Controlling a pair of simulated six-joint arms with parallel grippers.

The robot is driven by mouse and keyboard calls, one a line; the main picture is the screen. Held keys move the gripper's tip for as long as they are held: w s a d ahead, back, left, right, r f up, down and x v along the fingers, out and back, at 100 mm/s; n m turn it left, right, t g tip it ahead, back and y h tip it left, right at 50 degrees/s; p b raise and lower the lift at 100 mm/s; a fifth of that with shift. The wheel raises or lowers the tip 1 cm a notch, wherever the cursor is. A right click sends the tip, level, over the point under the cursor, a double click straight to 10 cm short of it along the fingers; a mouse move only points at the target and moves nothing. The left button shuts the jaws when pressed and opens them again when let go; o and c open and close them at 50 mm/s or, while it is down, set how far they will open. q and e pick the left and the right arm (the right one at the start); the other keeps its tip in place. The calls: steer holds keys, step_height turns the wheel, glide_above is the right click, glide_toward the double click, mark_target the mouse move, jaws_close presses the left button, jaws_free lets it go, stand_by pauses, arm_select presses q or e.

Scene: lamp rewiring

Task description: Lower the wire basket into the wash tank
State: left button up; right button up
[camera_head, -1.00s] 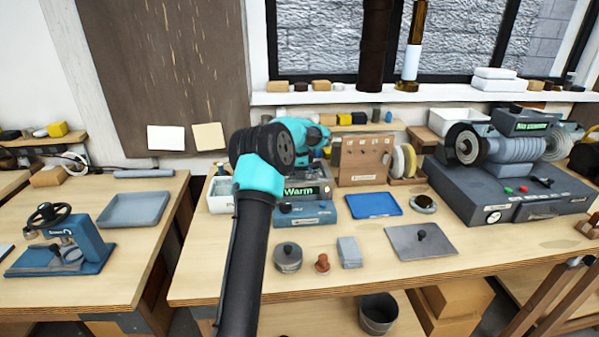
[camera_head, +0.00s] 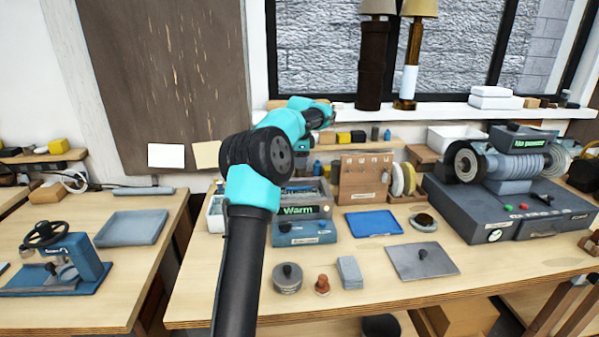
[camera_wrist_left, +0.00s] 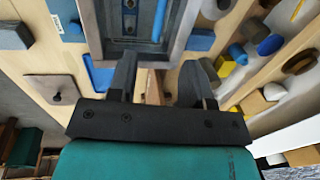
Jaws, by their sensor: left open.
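The wash tank (camera_head: 304,232), a blue-fronted unit with a "Warm" display, stands on the bench behind my left arm. Its grey rim also shows at the top of the left wrist view (camera_wrist_left: 180,28). I cannot clearly make out the wire basket; the tank's inside is partly hidden. In the head view my left wrist is up behind the tank. A grey knobbed lid (camera_head: 423,260) lies flat on the bench at the right. My right gripper is not in view.
A blue tray (camera_head: 373,223) and a wooden tool board (camera_head: 365,181) stand right of the tank. A round knobbed pot (camera_head: 287,279), a wooden stamp (camera_head: 322,285) and a grey block (camera_head: 350,272) sit in front. A motor machine (camera_head: 510,205) fills the right.

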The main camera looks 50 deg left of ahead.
mark_target(299, 180)
arm_select(q)
steer(key=shift+s+d+r, duration=0.1)
steer(key=shift+d+r, duration=0.05)
steer(key=shift+r, duration=0.65)
steer(key=shift+s+d+r, duration=0.1)
steer(key=shift+r, duration=0.65)
steer(key=f, duration=0.5)
steer(key=w+a+f, duration=0.1)
steer(key=f, duration=0.4)
steer(key=a+f, duration=0.1)
steer(key=f, duration=0.5)
steer(key=shift+w+a, duration=0.1)
steer(key=shift+w, duration=0.2)
steer(key=shift+r, duration=0.1)
step_height(299, 180, up, 15)
steer(key=s+d, duration=0.1)
steer(key=d, duration=0.1)
steer(key=f, duration=0.5)
steer(key=a+f, duration=0.1)
steer(key=f, duration=0.5)
steer(key=w+a+f, duration=0.1)
steer(key=f, duration=0.4)
steer(key=shift+w+f, duration=0.1)
steer(key=shift+f, duration=0.25)
step_height(299, 180, up, 3)
steer(key=shift+f, duration=0.2)
steer(key=shift+a+r, duration=0.15)
steer(key=shift+r, duration=0.7)
